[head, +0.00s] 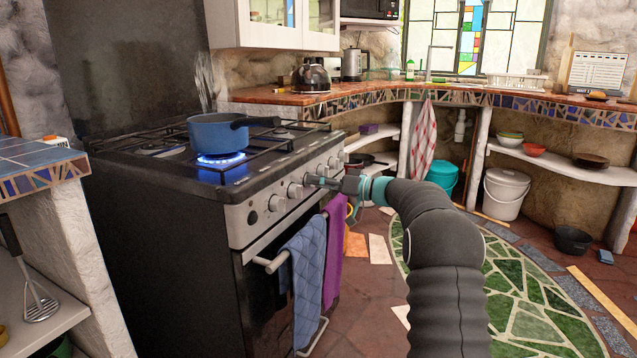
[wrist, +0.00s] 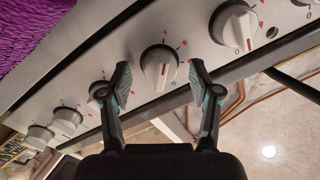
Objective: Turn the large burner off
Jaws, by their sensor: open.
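The black stove (head: 170,230) has a lit burner with a blue flame (head: 221,160) under a blue pot (head: 218,133). Several white knobs line its pale front panel (head: 240,225); one knob is at the left (head: 277,203) and another beside it (head: 295,190). My gripper (head: 312,181) is in front of the panel, right of these. In the wrist view my gripper (wrist: 162,85) is open, its fingers on either side of a white knob (wrist: 159,66) with a red pointer mark. I cannot tell whether they touch it. Further knobs show left (wrist: 66,120) and right (wrist: 234,26).
A blue towel (head: 303,265) and a purple towel (head: 333,240) hang on the oven handle below the knobs. A tiled counter (head: 40,175) stands close at the left. The floor right of the stove has a green mosaic (head: 530,300).

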